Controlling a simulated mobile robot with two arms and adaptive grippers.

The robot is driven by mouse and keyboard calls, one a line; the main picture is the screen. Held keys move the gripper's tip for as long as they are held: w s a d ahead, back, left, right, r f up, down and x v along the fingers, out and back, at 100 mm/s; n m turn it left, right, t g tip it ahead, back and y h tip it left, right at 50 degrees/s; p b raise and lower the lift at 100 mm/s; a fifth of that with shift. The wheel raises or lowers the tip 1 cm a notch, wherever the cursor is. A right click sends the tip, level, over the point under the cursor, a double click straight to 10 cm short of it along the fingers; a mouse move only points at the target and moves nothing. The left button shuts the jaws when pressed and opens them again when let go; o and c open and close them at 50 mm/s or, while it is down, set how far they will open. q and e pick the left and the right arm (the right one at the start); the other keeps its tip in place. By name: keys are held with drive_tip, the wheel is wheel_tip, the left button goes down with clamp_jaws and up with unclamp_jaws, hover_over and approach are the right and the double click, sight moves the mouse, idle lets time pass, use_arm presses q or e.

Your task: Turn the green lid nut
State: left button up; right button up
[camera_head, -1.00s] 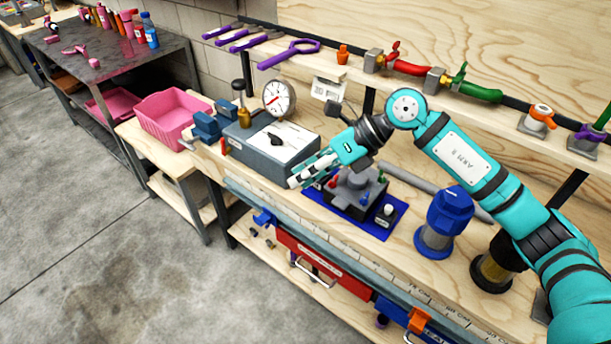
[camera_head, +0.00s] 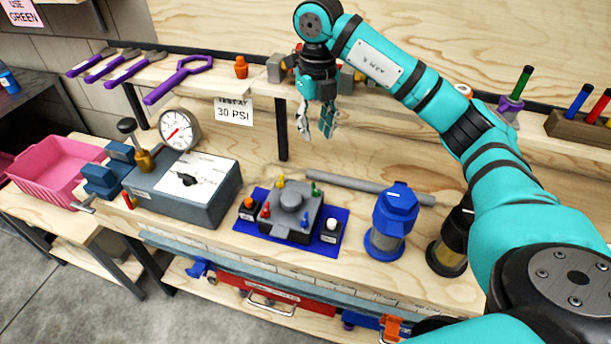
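A yellow nut (camera_head: 281,182) and a red nut (camera_head: 265,211) stand at other corners. The block sits on a blue mat (camera_head: 243,224) on the workbench. My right gripper (camera_head: 317,131) points down, above and behind the block, apart from the green nut. Its fingers are spread with nothing visible between them. My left gripper is not in view.
A grey box with a gauge (camera_head: 181,130) stands left of the block. A blue-capped filter housing (camera_head: 391,222) and a dark one stand right. A grey rod (camera_head: 365,189) lies behind. A shelf with valves and purple wrenches (camera_head: 180,78) runs above.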

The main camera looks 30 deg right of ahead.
wheel_tip(320, 180, down, 2)
drive_tip(key=s, duration=0.2)
hover_over(316, 187)
wheel_tip(316, 187, down, 7)
drive_tip(key=shift+s+f+p, duration=0.1)
drive_tip(key=shift+f+p, duration=0.1)
drive_tip(key=shift+p, duration=0.1)
wheel_tip(316, 187, down, 5)
drive_tip(key=shift+r+p, duration=0.15)
drive_tip(key=shift+p, duration=0.2)
drive_tip(key=shift+f, duration=1.25)
drive_tip(key=c, duration=0.5)
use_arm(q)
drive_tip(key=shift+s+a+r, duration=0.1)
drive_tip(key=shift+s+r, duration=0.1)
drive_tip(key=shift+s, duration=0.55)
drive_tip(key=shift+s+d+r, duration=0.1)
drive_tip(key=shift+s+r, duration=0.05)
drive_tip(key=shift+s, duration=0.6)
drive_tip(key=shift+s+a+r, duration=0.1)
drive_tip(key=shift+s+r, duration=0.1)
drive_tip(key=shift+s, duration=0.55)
use_arm(e)
clamp_jaws()
